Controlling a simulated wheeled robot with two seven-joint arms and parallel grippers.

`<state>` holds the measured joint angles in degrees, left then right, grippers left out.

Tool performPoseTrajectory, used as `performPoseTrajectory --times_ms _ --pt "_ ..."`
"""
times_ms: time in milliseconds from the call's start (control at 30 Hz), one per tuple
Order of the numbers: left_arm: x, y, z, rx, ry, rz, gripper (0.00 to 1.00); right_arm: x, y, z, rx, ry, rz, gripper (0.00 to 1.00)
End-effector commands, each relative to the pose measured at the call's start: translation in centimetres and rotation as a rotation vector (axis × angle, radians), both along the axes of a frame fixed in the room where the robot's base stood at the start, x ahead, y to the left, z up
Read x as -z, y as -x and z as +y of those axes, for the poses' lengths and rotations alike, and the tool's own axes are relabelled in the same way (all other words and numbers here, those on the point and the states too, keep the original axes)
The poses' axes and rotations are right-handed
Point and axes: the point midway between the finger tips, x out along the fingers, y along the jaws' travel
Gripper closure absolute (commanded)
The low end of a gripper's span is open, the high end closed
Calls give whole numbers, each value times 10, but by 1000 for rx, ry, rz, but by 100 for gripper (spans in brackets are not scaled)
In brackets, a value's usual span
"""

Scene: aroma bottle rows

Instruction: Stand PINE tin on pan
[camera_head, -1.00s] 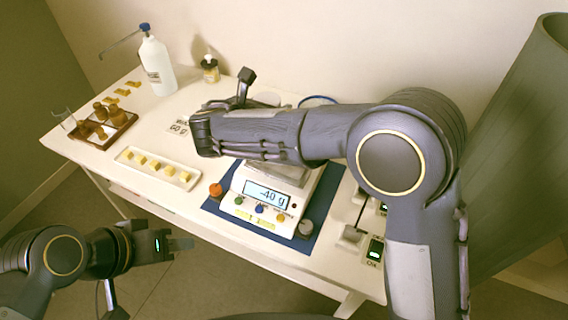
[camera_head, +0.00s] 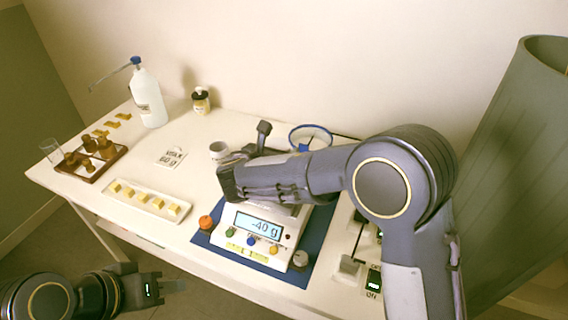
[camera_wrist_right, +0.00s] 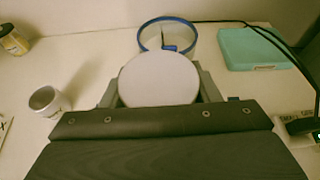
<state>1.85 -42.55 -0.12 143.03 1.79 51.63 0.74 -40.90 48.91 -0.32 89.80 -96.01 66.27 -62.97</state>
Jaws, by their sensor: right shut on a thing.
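My right gripper (camera_wrist_right: 158,88) is shut on a pale round-topped thing (camera_wrist_right: 158,80), likely the tin. Its label is not in sight, so I cannot read PINE. The scale (camera_head: 252,238) stands on a blue mat (camera_head: 318,245) and reads -40 g. Its pan (camera_head: 292,210) shows only partly below my right forearm; I cannot tell whether the held thing touches it. My left gripper (camera_head: 170,287) is off the table's front edge, apparently empty; its finger gap is unclear.
A small white cup (camera_head: 219,150) stands left of my right wrist. A blue-rimmed dish (camera_head: 310,137) is behind. A wooden rack of brown bottles (camera_head: 88,160), a tray of yellow cubes (camera_head: 146,200), a pump bottle (camera_head: 147,97) and a card (camera_head: 171,157) are left. A teal box (camera_wrist_right: 252,48) is back right.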

Motion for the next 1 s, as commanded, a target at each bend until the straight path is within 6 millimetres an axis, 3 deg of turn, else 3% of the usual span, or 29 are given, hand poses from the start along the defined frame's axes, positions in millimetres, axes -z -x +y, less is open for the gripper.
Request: performPoseTrajectory --times_ms 233,433,833,867,1000 --pt "2 0 0 0 0 0 64 15 -6 -11 3 1 0 67" --pt "6 0 0 0 0 0 64 44 -6 -11 0 2 1 67" --pt "10 0 0 0 0 0 64 50 -6 -11 0 0 -2 67" --pt "9 0 0 0 0 0 64 48 -6 -11 0 0 -1 42" --pt "8 0 0 0 0 0 64 48 -6 -11 0 0 -1 24"
